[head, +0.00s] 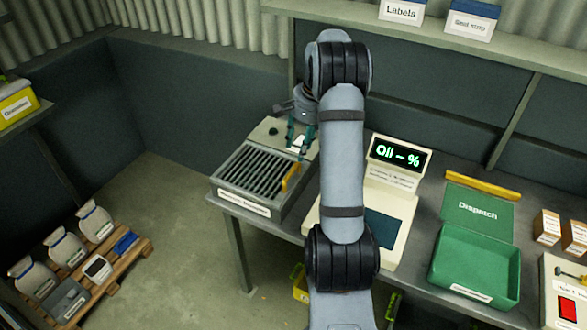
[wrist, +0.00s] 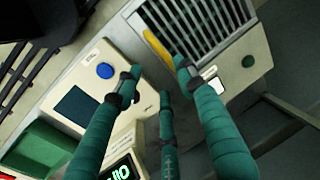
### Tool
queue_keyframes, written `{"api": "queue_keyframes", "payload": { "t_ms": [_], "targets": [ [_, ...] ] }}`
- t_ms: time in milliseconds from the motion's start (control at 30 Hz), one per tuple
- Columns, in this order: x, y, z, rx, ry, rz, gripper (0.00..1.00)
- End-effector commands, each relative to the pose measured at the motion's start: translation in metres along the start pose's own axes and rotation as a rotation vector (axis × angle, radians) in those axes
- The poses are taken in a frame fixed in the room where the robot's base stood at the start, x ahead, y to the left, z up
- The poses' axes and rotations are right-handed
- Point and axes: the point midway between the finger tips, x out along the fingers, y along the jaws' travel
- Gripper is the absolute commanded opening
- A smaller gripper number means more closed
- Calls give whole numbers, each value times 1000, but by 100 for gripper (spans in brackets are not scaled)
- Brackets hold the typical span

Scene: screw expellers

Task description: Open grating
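The grating (head: 252,171) is a panel of dark parallel bars lying flat in the top of a grey box at the bench's left end. Its yellow handle (head: 291,178) runs along the right side. In the wrist view the grating (wrist: 205,25) is at the upper right, and the yellow handle (wrist: 157,46) is partly hidden by a finger. My gripper (head: 298,138) has teal fingers and is above the back right of the box. In the wrist view my gripper (wrist: 158,77) is open, its fingers spread with nothing between them. The handle appears apart from the fingers.
A cream device with an "Oil – %" display (head: 398,154) stands right of the box, partly behind my arm. A green Dispatch box (head: 474,262) stands further right. A shelf (head: 520,48) runs above the bench. A pallet with sacks (head: 67,248) is on the left floor.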

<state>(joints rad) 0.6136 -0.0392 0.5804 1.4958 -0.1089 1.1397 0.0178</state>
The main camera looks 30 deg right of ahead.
Motion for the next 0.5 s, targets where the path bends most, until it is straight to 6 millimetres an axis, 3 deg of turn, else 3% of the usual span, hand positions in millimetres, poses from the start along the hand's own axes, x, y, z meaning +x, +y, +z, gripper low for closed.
{"api": "queue_keyframes", "payload": {
  "t_ms": [167, 500],
  "targets": [
    [11, 0, 4, 63, -16, 1, 39],
    [71, 0, 5, 60, -17, 0, 39]
  ]
}}
